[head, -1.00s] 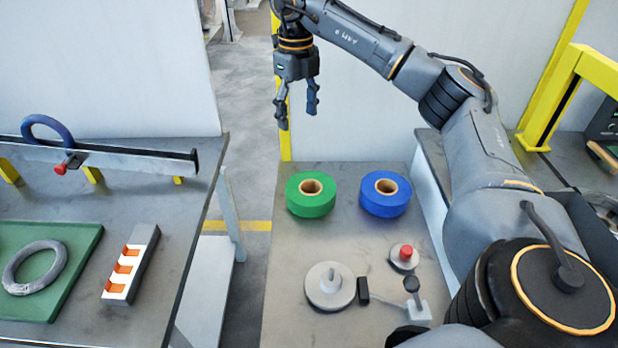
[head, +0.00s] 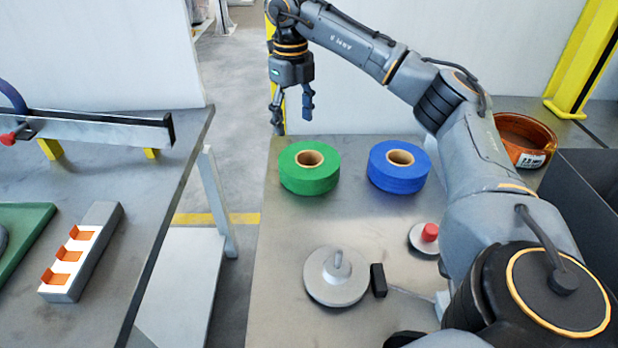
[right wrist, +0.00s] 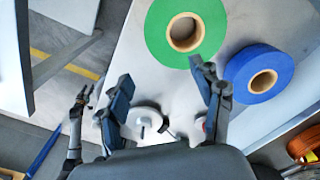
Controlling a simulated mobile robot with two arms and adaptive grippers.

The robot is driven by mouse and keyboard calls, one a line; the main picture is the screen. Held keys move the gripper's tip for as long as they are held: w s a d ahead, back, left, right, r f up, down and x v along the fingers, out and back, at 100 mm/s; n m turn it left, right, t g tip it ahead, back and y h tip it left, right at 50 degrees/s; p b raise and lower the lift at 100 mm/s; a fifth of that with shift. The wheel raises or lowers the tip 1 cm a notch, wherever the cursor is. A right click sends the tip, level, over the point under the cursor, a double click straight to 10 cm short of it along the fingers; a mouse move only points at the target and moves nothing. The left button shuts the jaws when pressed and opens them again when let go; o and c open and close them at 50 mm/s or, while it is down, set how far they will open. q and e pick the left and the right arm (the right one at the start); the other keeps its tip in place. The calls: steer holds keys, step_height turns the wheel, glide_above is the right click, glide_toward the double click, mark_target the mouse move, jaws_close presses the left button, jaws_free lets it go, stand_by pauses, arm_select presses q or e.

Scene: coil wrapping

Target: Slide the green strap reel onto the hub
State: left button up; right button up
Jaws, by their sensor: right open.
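The green strap reel (head: 309,176) lies flat on the right-hand table, its tan core facing up. It also shows in the right wrist view (right wrist: 206,48). The hub (head: 322,287) is a grey disc with a short upright spindle, on the same table nearer to me. It shows partly between the fingers in the right wrist view (right wrist: 140,116). My right gripper (head: 292,112) is open and empty, pointing down, held in the air beyond the green reel's far left side. In the right wrist view its fingers (right wrist: 163,78) are apart, with nothing between them.
A blue reel (head: 399,174) lies right of the green one. A red-knobbed disc (head: 429,236) and a small black block (head: 378,281) are near the hub. An orange roll (head: 524,140) sits behind my arm. A gap separates the left-hand table (head: 150,200) from this one.

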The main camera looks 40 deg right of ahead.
mark_target(295, 168)
step_height(295, 168, down, 14)
steer(key=shift+s+f+b, duration=0.1)
steer(key=shift+f+b, duration=0.05)
steer(key=shift+b, duration=0.9)
steer(key=shift+f, duration=0.5)
jaws_close()
arm_select(q)
steer(key=w+r, duration=0.2)
steer(key=w, duration=0.1)
steer(key=w+r, duration=0.1)
steer(key=shift+w+d+r, duration=0.2)
steer(key=shift+w+d, duration=0.05)
steer(key=shift+d, duration=0.05)
arm_select(e)
steer(key=shift+r, duration=0.15)
